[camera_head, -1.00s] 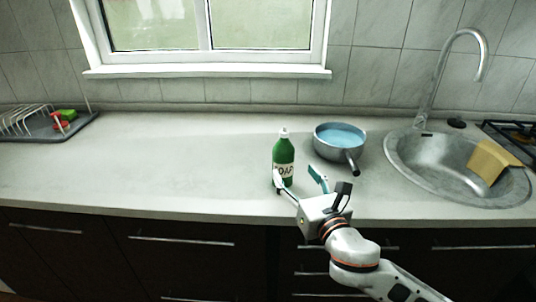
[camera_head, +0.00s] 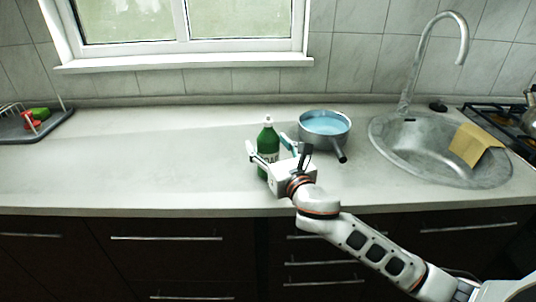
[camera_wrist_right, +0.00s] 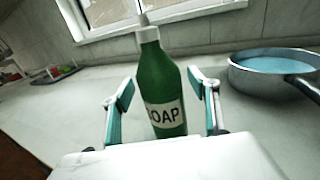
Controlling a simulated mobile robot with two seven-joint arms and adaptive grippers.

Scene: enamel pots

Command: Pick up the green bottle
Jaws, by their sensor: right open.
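The green bottle (camera_head: 267,138) stands upright on the counter, with a white cap and a white label. In the right wrist view the bottle (camera_wrist_right: 160,82) shows the label letters "OAP" and stands between the two fingers. My right gripper (camera_head: 271,150) is open, one finger on each side of the bottle. In the wrist view the open fingers of the right gripper (camera_wrist_right: 163,108) show gaps to the bottle on both sides. The bottle's lower part is hidden behind the gripper body. My left gripper is not in view.
A grey pot (camera_head: 325,126) with a blue inside stands close to the right of the bottle, its dark handle pointing toward the front. A sink (camera_head: 385,150) with a yellow cloth (camera_head: 475,143) is farther right. A dish rack is at far left. The counter left of the bottle is clear.

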